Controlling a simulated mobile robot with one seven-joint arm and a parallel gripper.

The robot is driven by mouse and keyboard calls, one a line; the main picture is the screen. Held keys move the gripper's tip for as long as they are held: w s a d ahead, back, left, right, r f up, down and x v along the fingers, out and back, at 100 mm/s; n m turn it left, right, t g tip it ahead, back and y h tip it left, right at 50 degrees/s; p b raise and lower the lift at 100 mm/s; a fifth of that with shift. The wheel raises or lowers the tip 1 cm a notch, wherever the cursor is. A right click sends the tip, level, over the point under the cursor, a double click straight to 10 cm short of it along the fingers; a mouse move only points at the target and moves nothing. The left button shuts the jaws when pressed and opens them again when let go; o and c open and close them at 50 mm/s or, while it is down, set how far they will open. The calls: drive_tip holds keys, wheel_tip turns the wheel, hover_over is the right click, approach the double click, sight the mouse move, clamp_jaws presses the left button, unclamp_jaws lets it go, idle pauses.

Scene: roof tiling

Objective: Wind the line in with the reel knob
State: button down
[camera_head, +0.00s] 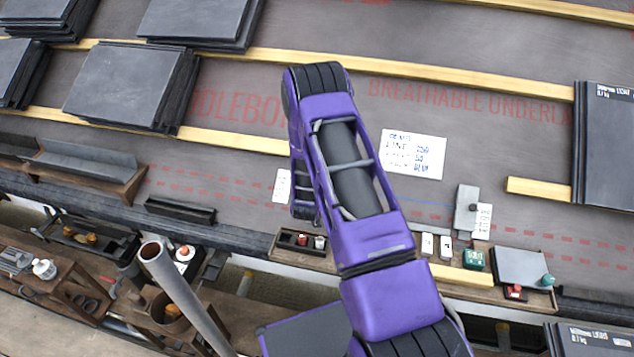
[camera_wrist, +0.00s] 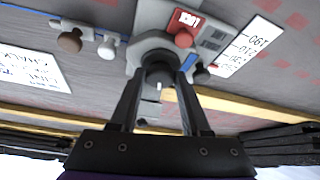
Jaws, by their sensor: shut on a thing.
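The chalk-line reel (camera_wrist: 146,50) is a grey, many-sided body at the top middle of the wrist view. A red button (camera_wrist: 184,38) sits on its right side, and a dark round knob (camera_wrist: 160,69) is at its centre. My gripper (camera_wrist: 160,79) has its two dark fingers closing on this knob. The fingers partly cover the knob. In the head view, my purple arm hides the reel and my gripper.
In the wrist view, a brown knob (camera_wrist: 70,41) and a white knob (camera_wrist: 108,46) stand left of the reel; a numbered scale card (camera_wrist: 248,45) lies right. A written note (camera_head: 413,154) lies on the underlay. Slate stacks (camera_head: 130,86) and wooden battens (camera_head: 420,70) lie beyond.

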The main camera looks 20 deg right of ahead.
drive_tip(key=shift+w+r+m+h, duration=0.15)
drive_tip(key=shift+m+h, duration=0.35)
drive_tip(key=shift+m, duration=0.7)
drive_tip(key=shift+g, duration=0.3)
drive_tip(key=shift+c, duration=2)
unclamp_jaws()
drive_tip(key=shift+a, duration=0.1)
drive_tip(key=p+v, duration=0.2)
drive_tip(key=v, duration=1.5)
drive_tip(key=shift+s, duration=0.25)
drive_tip(key=shift+a, duration=0.1)
